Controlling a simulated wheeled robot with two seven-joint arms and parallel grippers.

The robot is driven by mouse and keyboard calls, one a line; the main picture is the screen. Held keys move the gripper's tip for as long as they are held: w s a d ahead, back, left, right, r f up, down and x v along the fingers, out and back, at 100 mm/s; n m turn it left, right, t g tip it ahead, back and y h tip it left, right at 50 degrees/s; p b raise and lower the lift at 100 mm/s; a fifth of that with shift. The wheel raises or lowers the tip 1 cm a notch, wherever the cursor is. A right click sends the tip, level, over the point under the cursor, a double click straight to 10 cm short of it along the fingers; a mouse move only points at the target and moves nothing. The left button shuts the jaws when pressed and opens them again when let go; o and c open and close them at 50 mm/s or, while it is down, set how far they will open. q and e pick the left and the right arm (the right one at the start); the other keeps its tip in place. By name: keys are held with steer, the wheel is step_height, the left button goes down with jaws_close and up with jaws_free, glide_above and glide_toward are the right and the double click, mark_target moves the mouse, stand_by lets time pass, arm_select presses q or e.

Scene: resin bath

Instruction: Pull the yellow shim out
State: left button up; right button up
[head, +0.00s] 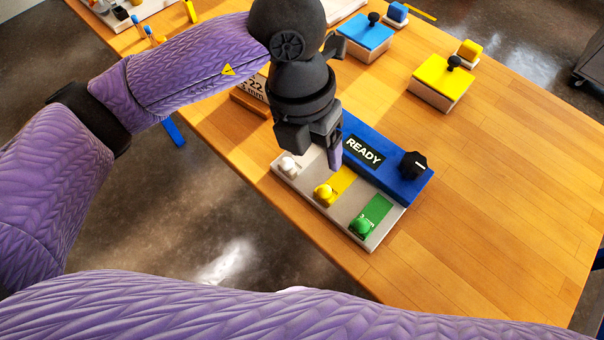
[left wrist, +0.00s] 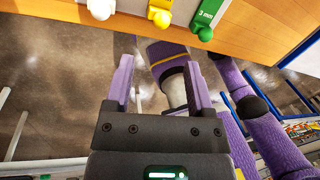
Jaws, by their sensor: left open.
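The yellow shim (head: 338,183) lies in a pale holder (head: 378,236), its round yellow knob at the near edge. A white-knobbed shim (head: 289,164) is on its left and a green shim (head: 374,214) on its right. In the left wrist view, the yellow shim's knob (left wrist: 160,16) shows at the top, between the white and green ones. My left gripper (head: 336,158) is above the back of the holder, near the blue READY block, apart from the yellow knob. In the left wrist view its fingers (left wrist: 160,85) are open with nothing between them. My right gripper is not in view.
The blue READY block (head: 385,165) with a black dial stands behind the holder. A blue-topped block (head: 367,32) and a yellow-topped block (head: 441,80) stand farther back. A small sign (head: 252,86) is partly hidden by my left arm. The table's right side is clear.

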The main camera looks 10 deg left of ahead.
mark_target(324, 188)
arm_select(q)
steer(key=f, duration=0.3)
steer(key=d+f+b, duration=0.1)
steer(key=f, duration=0.1)
steer(key=f+b, duration=0.1)
steer(key=f, duration=0.2)
steer(key=shift+s+d+f, duration=0.35)
steer(key=shift+s, duration=0.05)
steer(key=shift+d+f, duration=0.1)
steer(key=shift+f, duration=0.1)
steer(key=c, duration=0.8)
jaws_close()
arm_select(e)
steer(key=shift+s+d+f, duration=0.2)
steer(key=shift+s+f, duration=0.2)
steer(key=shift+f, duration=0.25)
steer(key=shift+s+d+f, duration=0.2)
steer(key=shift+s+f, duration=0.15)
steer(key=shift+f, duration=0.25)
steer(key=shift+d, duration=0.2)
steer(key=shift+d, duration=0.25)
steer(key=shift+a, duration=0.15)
